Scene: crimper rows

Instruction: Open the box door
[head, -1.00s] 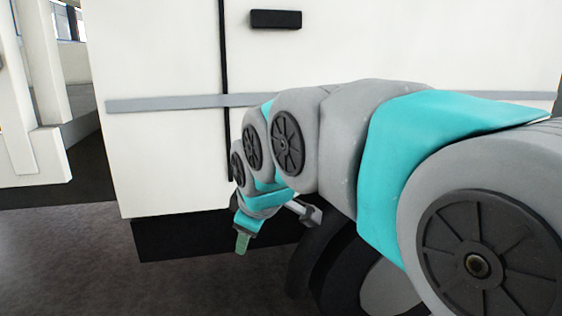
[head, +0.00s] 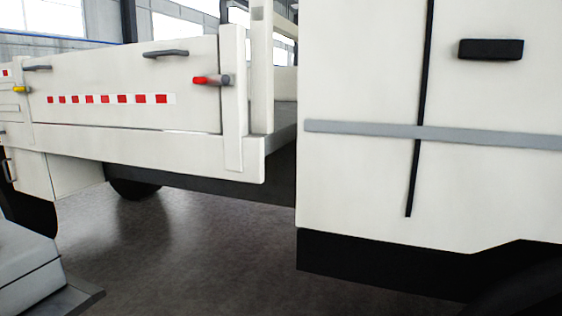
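The box door looks to be the white side panel (head: 130,75) of the truck bed, at the left in the head view. It stands upright and closed, with a red and white strip (head: 110,99) across it. Two dark handles sit near its top edge, one at the left (head: 38,68) and one at the right (head: 166,53). A latch with a red grip (head: 207,80) is at its right end by the post. A latch with a yellow grip (head: 20,89) is at its left end. My gripper is out of view.
The white truck cab (head: 360,180) fills the right side, with a black door handle (head: 490,49). A grey object (head: 28,270) juts into the lower left corner; I cannot tell what it is. The dark floor (head: 190,250) between them is clear.

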